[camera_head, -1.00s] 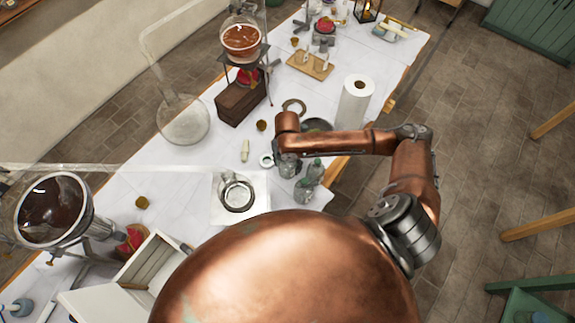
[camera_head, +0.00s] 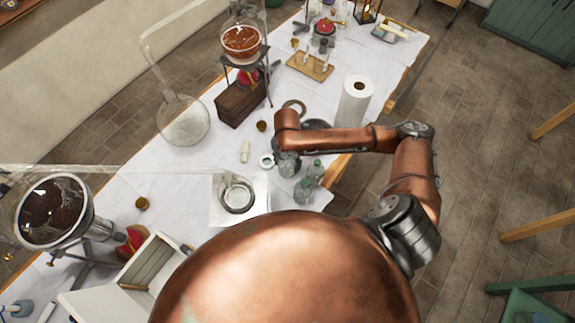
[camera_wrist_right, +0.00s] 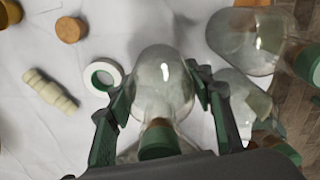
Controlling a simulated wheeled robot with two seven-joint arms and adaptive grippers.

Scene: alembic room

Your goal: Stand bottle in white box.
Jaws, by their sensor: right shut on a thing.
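My right gripper (camera_head: 288,163) reaches over the table from the right. In the right wrist view its two green-padded fingers (camera_wrist_right: 163,100) are shut on a clear glass bottle (camera_wrist_right: 162,78) with a green stopper, one finger on each side. In the head view the gripper and arm partly hide this bottle. I cannot tell whether it touches the table. My copper body hides part of the box. My left gripper is not in view.
A white-green ring (camera_head: 267,160), a pale stick (camera_head: 245,151) and a glass dish on a white plate (camera_head: 258,183) lie nearby. A paper roll (camera_head: 355,103) stands behind the arm.

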